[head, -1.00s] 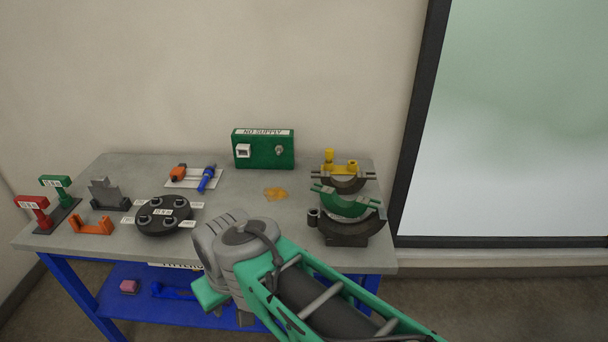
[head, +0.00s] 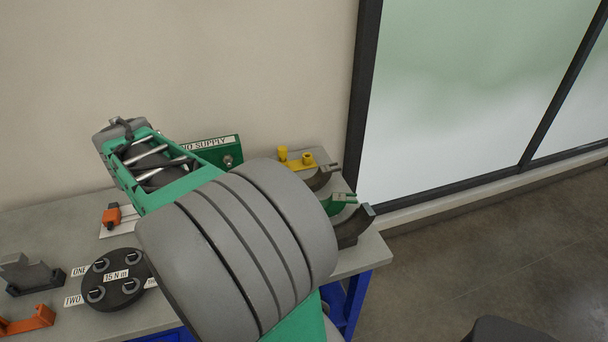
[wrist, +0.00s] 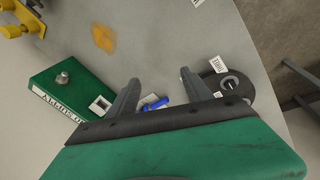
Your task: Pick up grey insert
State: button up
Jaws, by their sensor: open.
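A dark grey half-ring piece (head: 354,226), which looks like the grey insert, stands at the right end of the workbench in the head view. My arm covers its left part. A green half-ring (head: 340,203) sits just behind it. The grey half-ring is not seen in the wrist view. My gripper (wrist: 159,76) is open and empty in the wrist view, above the bench, with its fingers spread over the area of a blue tool (wrist: 156,104). In the head view the fingers are hidden.
The green supply box (head: 211,152) stands at the back, near my forearm. A yellow-topped holder (head: 302,161) is at the back right. A black disc (head: 119,279) with several sockets, an orange tool (head: 111,215) and a grey block (head: 25,272) occupy the left side.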

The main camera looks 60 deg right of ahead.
jog(key=d+n+g+p, duration=0.1)
jog(key=d, duration=1)
jog(key=n+g+p, duration=0.3)
jog(key=n, duration=0.2)
send_over(322, 176)
jog(key=w+a, duration=0.4)
jog(key=w, duration=0.2)
notch_tip(322, 176, down, 7)
jog(key=shift+w+f, duration=0.1)
jog(key=shift+w, duration=0.05)
jog(key=x, duration=0.2)
jog(key=p+x, duration=0.1)
jog(key=x, duration=0.4)
jog(key=shift+d+f+p, duration=0.2)
jog(key=shift+d+p, duration=0.15)
grip_shut()
jog(key=shift+r, duration=0.1)
